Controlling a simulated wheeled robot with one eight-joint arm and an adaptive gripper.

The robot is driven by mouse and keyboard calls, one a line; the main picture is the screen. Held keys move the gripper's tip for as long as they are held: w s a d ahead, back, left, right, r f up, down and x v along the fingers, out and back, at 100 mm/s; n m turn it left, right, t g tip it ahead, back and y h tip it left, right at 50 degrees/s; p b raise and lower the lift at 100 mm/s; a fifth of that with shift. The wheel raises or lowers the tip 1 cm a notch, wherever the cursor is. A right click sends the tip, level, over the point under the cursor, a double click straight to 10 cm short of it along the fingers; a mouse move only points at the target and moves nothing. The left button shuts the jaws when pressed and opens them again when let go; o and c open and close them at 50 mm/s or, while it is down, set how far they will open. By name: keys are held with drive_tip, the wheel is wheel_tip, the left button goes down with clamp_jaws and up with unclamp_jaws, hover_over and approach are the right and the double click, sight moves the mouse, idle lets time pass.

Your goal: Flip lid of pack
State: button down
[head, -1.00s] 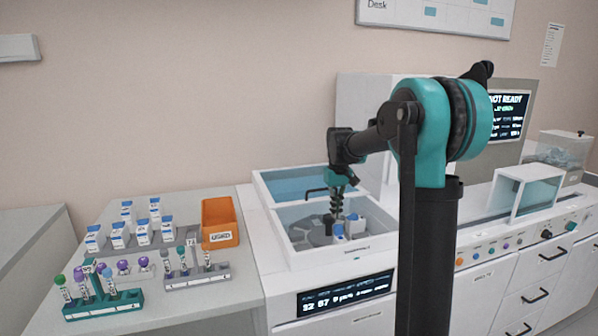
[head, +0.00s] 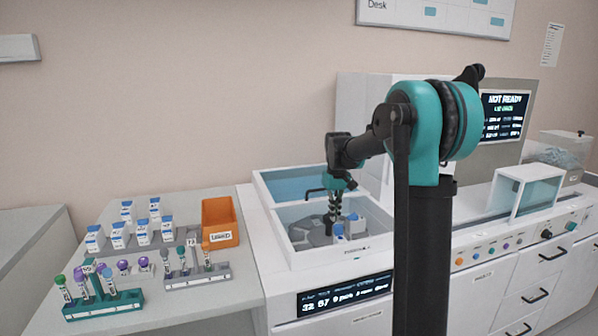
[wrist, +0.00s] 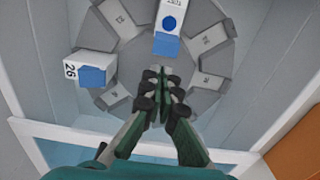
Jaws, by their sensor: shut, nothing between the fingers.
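Two white packs with blue lids are in the open white analyzer bay. In the wrist view, one pack (wrist: 172,19) is at the top centre on the grey round carousel (wrist: 211,69); its blue flap (wrist: 167,45) faces my gripper. My gripper (wrist: 164,73) is shut and empty, pointing down over the carousel, just below the top pack's flap in the picture. Contact is unclear.
The bay's white walls (head: 290,250) and raised clear cover (head: 285,184) surround my gripper. Left on the bench are several blue-topped packs (head: 119,234), an orange bin (head: 220,222) and tube racks (head: 104,303). A screen (head: 502,115) at right reads NOT READY.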

drive_tip(key=shift+f, duration=1.05)
drive_tip(key=shift+s+r, duration=0.1)
drive_tip(key=shift+s, duration=0.05)
drive_tip(key=shift+s+d+r, duration=0.2)
drive_tip(key=shift+s, duration=0.3)
drive_tip(key=shift+s+d+r, duration=0.15)
drive_tip(key=shift+s, duration=0.35)
drive_tip(key=shift+s+r, duration=0.1)
drive_tip(key=shift+s+d+r, duration=0.3)
drive_tip(key=shift+s+r, duration=0.2)
drive_tip(key=shift+s, duration=0.25)
drive_tip(key=shift+s+f, duration=0.1)
drive_tip(key=shift+f, duration=0.05)
